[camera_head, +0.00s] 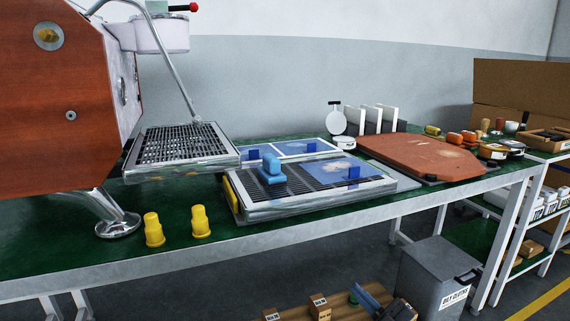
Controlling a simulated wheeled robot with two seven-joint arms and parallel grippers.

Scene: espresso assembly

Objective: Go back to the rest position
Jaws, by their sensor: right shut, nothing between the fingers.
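My left gripper is out of view. The espresso machine (52,110) with its orange-brown side panel stands at the left. Its slatted metal tray (182,146) juts out to the right.
The green bench (180,258) carries two yellow fittings (154,230) (200,221), a slatted tray (300,207) with blue parts, and an orange-brown panel (420,157). A grey bin (438,280) and several labelled wooden blocks (319,306) are below. The bench's front left is mostly clear.

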